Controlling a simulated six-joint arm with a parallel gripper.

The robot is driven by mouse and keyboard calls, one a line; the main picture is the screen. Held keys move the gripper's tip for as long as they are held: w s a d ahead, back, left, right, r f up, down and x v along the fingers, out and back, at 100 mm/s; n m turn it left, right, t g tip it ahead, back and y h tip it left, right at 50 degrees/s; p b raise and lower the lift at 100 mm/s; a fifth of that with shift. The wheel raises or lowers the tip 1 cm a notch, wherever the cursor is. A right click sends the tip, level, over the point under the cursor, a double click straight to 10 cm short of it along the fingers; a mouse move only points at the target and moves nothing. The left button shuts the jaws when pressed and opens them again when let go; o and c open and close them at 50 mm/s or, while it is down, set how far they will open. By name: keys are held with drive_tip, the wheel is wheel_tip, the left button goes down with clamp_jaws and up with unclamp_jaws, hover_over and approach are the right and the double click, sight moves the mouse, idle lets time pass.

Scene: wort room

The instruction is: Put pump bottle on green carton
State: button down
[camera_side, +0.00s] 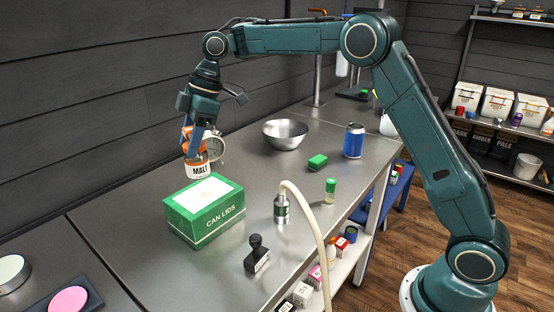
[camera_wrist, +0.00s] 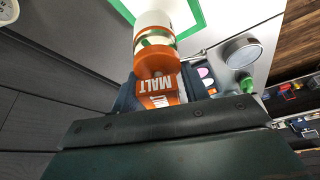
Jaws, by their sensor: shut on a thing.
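The orange and white pump bottle (camera_side: 199,170), marked MALT, is held roughly upright by my gripper (camera_side: 197,146) over the back part of the green carton. The green carton (camera_side: 211,229) has a pale top, is marked CAN LIDS and lies on the steel bench. I cannot tell whether the bottle's base touches the carton's top. In the wrist view the bottle (camera_wrist: 155,62) sits between the dark fingers, with the carton's green edge (camera_wrist: 187,22) beyond it. My gripper is shut on the bottle and hides part of it.
A round dial clock (camera_side: 216,148) stands just behind the bottle. A hose with a metal fitting (camera_side: 281,209), a black stamp (camera_side: 257,254) and a green-capped vial (camera_side: 330,190) are right of the carton. A steel bowl (camera_side: 285,133) and blue can (camera_side: 353,141) stand further back.

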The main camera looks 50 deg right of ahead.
drive_tip(key=shift+f, duration=0.15)
drive_tip(key=shift+f, duration=0.1)
drive_tip(key=shift+f, duration=1.7)
drive_tip(key=shift+f, duration=0.1)
drive_tip(key=c, duration=0.7)
unclamp_jaws()
drive_tip(key=shift+f, duration=0.1)
drive_tip(key=shift+v, duration=3.7)
drive_tip(key=shift+d+r, duration=0.1)
drive_tip(key=shift+r, duration=0.1)
